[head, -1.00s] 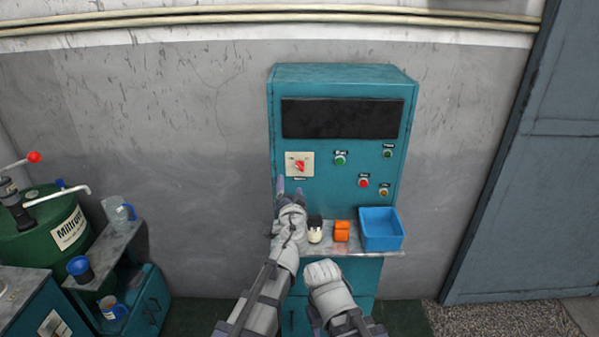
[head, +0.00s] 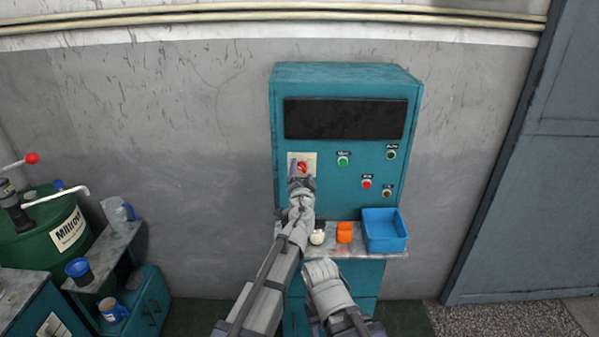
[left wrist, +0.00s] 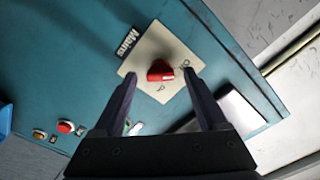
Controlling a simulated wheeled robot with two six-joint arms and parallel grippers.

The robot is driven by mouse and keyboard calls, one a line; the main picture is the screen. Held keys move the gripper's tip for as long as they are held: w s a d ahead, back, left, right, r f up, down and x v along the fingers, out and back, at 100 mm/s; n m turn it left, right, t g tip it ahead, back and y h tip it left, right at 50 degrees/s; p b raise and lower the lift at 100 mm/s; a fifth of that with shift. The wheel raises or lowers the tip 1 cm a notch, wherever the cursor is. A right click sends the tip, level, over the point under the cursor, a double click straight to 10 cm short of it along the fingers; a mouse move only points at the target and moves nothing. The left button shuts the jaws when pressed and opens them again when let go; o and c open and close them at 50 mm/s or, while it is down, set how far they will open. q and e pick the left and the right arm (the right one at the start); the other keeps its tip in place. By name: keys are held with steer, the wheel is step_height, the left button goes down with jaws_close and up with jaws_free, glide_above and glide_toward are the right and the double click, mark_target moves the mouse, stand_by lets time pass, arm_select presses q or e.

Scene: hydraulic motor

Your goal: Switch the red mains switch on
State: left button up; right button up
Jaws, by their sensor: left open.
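The red mains switch (head: 302,168) is a red knob on a cream plate (head: 313,160) at the left of the teal cabinet's front. In the left wrist view the red knob (left wrist: 160,71) sits on its plate beside the "Mains" label (left wrist: 128,42). My left gripper (head: 301,169) is open, its two fingers pointing at the plate. In the left wrist view the knob shows between the fingertips (left wrist: 158,73), with a gap on each side; contact cannot be told. My right arm's end (head: 325,275) is low in front of the shelf; its fingers cannot be made out.
The teal cabinet (head: 345,82) has a green button (head: 343,160), a red button (head: 366,184) and other small controls right of the switch. Its shelf (head: 370,251) holds a blue bin (head: 384,230), an orange object (head: 344,232) and a dark-and-white object (head: 318,236).

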arm_select(q)
steer(key=shift+w, duration=0.15)
jaws_close()
stand_by(0.5)
